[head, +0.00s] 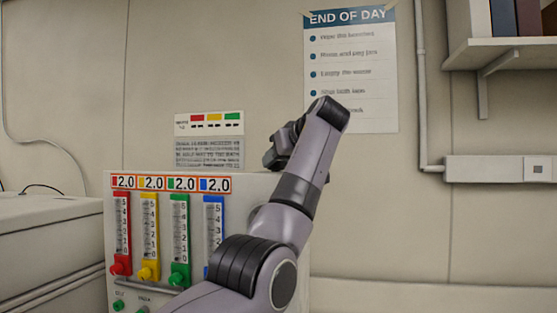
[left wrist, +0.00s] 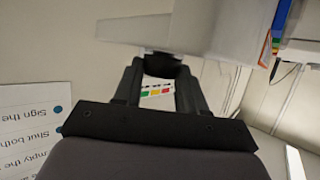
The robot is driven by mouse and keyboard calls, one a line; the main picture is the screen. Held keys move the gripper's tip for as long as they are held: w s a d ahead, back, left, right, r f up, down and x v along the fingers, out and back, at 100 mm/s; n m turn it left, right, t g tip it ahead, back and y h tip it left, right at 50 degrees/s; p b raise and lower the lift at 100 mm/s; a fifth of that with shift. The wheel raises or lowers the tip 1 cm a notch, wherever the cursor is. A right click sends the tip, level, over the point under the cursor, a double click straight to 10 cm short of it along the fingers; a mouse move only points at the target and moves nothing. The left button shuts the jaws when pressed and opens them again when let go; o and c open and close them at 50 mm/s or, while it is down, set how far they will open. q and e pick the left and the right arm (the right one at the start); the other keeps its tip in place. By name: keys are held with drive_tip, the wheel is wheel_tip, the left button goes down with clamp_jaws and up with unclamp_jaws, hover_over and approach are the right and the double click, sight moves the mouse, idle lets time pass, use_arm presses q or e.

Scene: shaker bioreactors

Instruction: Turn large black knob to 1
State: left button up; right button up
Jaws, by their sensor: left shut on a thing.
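The large black knob (left wrist: 163,64) shows in the left wrist view as a dark round piece between my fingertips, against a pale grey surface. My left gripper (left wrist: 160,72) has one finger on each side of it and is shut on it. In the head view my left arm reaches up in front of the machine (head: 262,188), and the dark gripper (head: 281,148) is partly hidden behind the wrist, near the machine's upper right. The knob is hidden there. Its pointer and numbers cannot be read in either view. My right gripper is in neither view.
The machine's front has red (head: 122,225), yellow (head: 149,225), green (head: 180,225) and blue (head: 213,225) flow meters, each labelled 2.0, with small coloured knobs below. A wall poster (head: 350,65) hangs behind. A shelf (head: 505,52) is at upper right.

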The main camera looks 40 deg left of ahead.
use_arm(q)
drive_tip(key=shift+n+g, duration=0.5)
drive_tip(key=shift+g, duration=0.1)
idle(0.3)
drive_tip(key=o, duration=1.1)
drive_tip(key=shift+c, duration=0.2)
drive_tip(key=v, duration=0.7)
drive_tip(key=shift+d, duration=0.15)
